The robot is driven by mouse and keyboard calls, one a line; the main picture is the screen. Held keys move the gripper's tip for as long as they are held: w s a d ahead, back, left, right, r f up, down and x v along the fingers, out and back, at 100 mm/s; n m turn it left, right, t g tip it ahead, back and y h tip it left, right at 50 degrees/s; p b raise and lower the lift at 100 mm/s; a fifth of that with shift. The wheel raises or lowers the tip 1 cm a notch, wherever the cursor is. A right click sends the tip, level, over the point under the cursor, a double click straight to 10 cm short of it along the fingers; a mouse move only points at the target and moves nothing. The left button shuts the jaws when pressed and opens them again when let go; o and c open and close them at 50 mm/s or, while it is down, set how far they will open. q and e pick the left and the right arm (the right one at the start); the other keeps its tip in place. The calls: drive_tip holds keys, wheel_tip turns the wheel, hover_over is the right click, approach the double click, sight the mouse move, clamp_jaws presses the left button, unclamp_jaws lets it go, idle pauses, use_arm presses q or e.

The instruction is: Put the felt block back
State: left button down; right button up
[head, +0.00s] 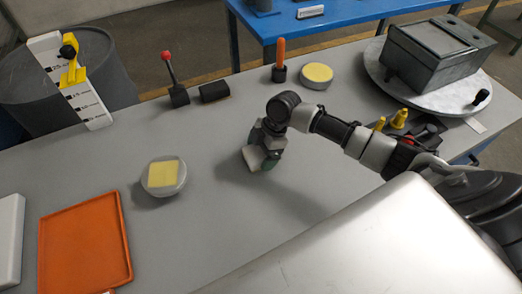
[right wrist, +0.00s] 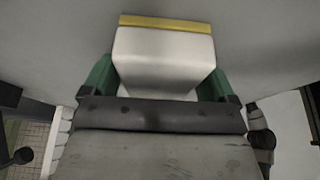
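My right gripper (head: 263,160) is over the middle of the grey table, with its fingers pointing down. In the right wrist view its green fingers (right wrist: 158,80) are on both sides of a white block (right wrist: 165,55) with a yellow layer at its far end, which looks like the felt block. The block's pale side (head: 250,157) shows at the fingers in the head view. A round grey dish (head: 150,187) with a square yellow pad (head: 164,173) stands left of the gripper, apart from it. My left gripper is not in view.
An orange tray (head: 85,245) lies at the front left. At the back are a red-knobbed lever (head: 168,70), a black block (head: 214,92), an orange stick (head: 281,54) in a holder and a round yellow-topped dish (head: 316,74). A grey metal box (head: 430,62) stands back right.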

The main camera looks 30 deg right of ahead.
drive_tip(key=shift+o, duration=0.8)
drive_tip(key=shift+r, duration=0.1)
drive_tip(key=v, duration=1.2)
drive_tip(key=shift+b, duration=0.3)
drive_tip(key=shift+a+r, duration=0.1)
